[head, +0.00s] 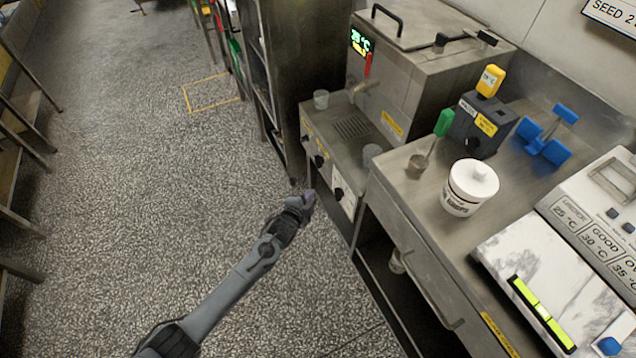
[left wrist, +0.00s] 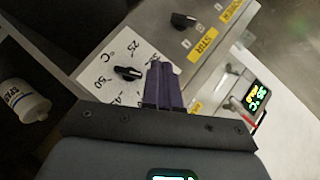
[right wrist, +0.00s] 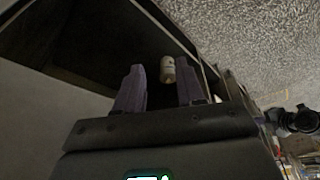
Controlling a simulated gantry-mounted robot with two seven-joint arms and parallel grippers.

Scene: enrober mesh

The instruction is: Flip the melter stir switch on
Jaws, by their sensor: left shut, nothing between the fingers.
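The melter (head: 425,55) stands at the back of the counter with a row of black knobs on its front panel. The stir switch is a black rotary knob (left wrist: 183,20) beside a yellow STIR label (left wrist: 197,42). In the head view, the middle knob (head: 318,160) appears to be this switch. My left gripper (head: 308,198) is shut and empty in front of the panel. In the left wrist view, its fingers (left wrist: 165,85) are beside the temperature dial knob (left wrist: 128,73), with the stir knob farther off. My right gripper (right wrist: 158,88) is open and empty, seen only in its wrist view.
A display (head: 360,43) glows on the melter. The counter holds a white tub (head: 470,187), a green-handled ladle (head: 443,123) and a grey box with a yellow switch (head: 490,80). A white bottle (right wrist: 167,69) stands beyond my right fingers.

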